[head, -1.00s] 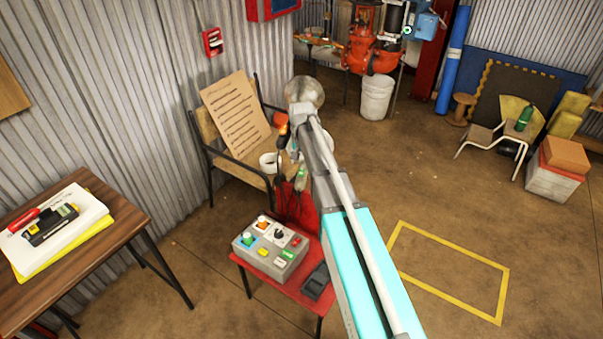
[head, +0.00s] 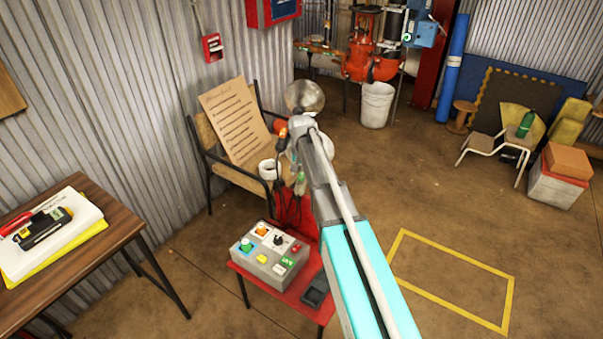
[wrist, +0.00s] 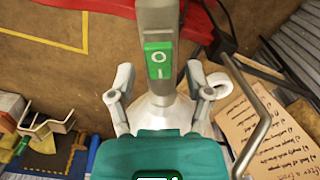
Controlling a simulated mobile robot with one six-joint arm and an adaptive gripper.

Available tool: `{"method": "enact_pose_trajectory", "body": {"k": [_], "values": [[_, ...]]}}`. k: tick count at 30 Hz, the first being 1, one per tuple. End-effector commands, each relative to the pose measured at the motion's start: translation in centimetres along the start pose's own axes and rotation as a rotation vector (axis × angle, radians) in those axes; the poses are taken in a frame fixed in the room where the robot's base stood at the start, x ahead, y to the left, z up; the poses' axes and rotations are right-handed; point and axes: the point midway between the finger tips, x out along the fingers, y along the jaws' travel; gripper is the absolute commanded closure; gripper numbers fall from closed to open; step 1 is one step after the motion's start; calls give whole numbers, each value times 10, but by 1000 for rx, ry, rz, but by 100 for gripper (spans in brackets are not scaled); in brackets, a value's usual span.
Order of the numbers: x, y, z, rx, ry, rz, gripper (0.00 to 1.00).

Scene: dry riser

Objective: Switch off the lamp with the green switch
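The green rocker switch (wrist: 158,61), marked with a circle and a bar, sits on the grey stem (wrist: 156,18) of the lamp in the wrist view. A pale cone-shaped part (wrist: 160,115) lies beyond it, partly hidden by my gripper. My gripper (wrist: 160,76) is open and empty, its two grey fingers spread to either side of the stem below the switch in the picture. I cannot tell whether they touch it. In the head view, my arm hides most of the lamp.
A red stool (head: 290,305) carries a grey control box (head: 265,255) with several coloured buttons. A chair (head: 238,175) holds a written sheet (head: 237,122) and a white mug (head: 268,169). A wooden table (head: 110,235) stands left.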

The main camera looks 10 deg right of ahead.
Motion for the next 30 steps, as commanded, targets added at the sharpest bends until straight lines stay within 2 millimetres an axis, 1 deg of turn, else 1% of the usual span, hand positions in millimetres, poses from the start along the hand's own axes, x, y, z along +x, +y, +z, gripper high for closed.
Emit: {"method": "enact_pose_trajectory", "body": {"k": [1, 5, 6, 8, 9, 10, 16, 20, 30], "values": [[0, 0, 0, 0, 0, 0, 45], [0, 0, 0, 0, 0, 0, 70], [0, 0, 0, 0, 0, 0, 77], [0, 0, 0, 0, 0, 0, 88], [0, 0, 0, 0, 0, 0, 96], [0, 0, 0, 0, 0, 0, 100], [0, 0, 0, 0, 4, 0, 100], [0, 0, 3, 0, 36, 0, 100], [1, 1, 10, 0, 247, 1, 100]]}}
